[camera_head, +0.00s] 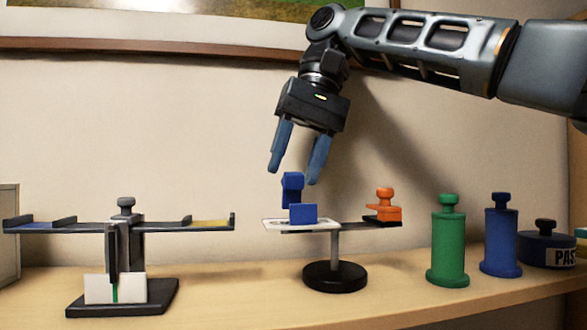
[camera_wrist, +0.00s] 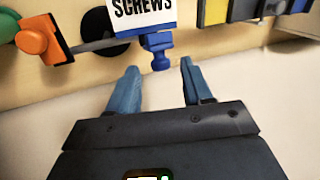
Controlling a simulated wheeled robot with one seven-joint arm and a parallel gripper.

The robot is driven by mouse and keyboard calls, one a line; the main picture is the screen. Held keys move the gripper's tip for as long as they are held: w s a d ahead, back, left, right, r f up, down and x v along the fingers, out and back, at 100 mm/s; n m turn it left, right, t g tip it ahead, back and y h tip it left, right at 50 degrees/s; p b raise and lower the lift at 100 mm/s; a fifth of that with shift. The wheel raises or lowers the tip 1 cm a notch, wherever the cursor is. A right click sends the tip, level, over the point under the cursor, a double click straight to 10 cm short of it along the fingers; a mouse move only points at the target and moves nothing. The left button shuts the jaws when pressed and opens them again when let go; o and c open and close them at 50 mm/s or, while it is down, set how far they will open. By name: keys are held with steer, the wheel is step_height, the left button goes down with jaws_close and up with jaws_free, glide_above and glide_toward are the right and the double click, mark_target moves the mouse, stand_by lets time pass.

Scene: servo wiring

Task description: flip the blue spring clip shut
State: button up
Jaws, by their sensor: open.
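The blue spring clip (camera_head: 292,190) stands at the left part of the small stand, its lever upright above a blue block (camera_head: 302,213) on a white plate (camera_head: 275,223). In the wrist view the blue clip (camera_wrist: 157,48) shows beside a white card marked SCREWS (camera_wrist: 143,15). My gripper (camera_head: 294,174) is open and empty, pointing down just above the clip. In the wrist view my two blue fingers (camera_wrist: 160,67) are spread, with the clip's knob ahead of the gap between them. I cannot tell whether a finger touches the clip.
An orange knobbed piece (camera_head: 384,207) sits on the stand's right end. Green (camera_head: 449,240) and blue (camera_head: 500,238) knobbed cylinders and a dark pot (camera_head: 545,245) stand at right. A balance with two pans (camera_head: 125,235) stands at left. The wall is close behind.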

steer(key=shift+s+a+f, duration=0.1)
steer(key=shift+a+f, duration=0.15)
steer(key=shift+f, duration=0.45)
steer(key=shift+c, duration=0.5)
jaws_close()
